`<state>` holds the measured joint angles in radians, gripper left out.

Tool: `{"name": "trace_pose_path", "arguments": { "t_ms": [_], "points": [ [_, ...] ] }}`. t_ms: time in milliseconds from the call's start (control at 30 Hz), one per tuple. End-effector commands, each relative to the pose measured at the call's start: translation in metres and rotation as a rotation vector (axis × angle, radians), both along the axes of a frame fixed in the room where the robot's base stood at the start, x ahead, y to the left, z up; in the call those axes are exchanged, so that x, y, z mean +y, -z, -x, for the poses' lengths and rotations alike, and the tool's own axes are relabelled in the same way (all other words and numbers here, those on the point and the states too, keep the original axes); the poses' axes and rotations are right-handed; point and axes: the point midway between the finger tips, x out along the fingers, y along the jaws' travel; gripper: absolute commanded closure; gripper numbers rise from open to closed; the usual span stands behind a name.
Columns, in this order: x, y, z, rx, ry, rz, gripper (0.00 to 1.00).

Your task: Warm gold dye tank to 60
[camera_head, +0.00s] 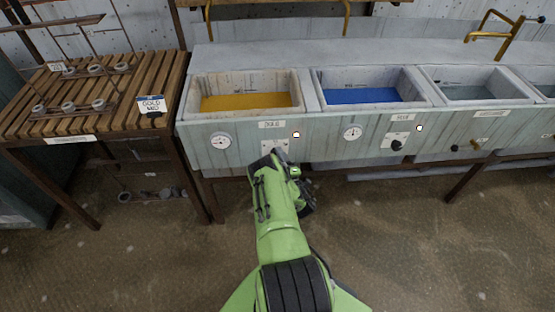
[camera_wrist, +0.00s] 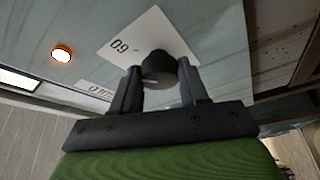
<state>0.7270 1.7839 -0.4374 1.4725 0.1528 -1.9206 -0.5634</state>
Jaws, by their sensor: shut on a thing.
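The gold dye tank (camera_head: 190,101) is the leftmost basin in the head view, with yellow-gold liquid (camera_head: 246,101) in it. Its front carries a GOLD label (camera_head: 272,124), a round white gauge (camera_head: 221,141) and a small lamp (camera_head: 296,134). The lamp glows orange in the wrist view (camera_wrist: 61,53). A pale pointer mark shows on the knob's lower side. In the head view my arm hides most of the knob. The gauge is too small to read.
A blue dye tank (camera_head: 314,82) stands to the right with its own gauge (camera_head: 352,133) and knob (camera_head: 397,145). Another basin (camera_head: 424,81) follows further right. A slatted wooden table (camera_head: 20,122) with a GOLD MID card (camera_head: 151,104) stands left. The floor in front is clear.

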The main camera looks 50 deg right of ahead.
Motion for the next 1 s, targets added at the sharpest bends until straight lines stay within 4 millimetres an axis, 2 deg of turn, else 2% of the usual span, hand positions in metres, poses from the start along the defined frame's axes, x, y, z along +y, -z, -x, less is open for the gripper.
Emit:
{"name": "trace_pose_path", "arguments": {
  "t_ms": [733,767,900,1000],
  "points": [
    [-0.0003,0.0013,0.0005,-0.064,0.003,-0.062,0.86],
    [-0.0003,0.0013,0.0005,-0.064,0.003,-0.062,0.54],
    [-0.0001,0.0012,0.0003,-0.064,0.002,-0.06,0.33],
    [0.0,0.0011,0.0002,-0.064,0.002,-0.06,0.31]
  ]
}}
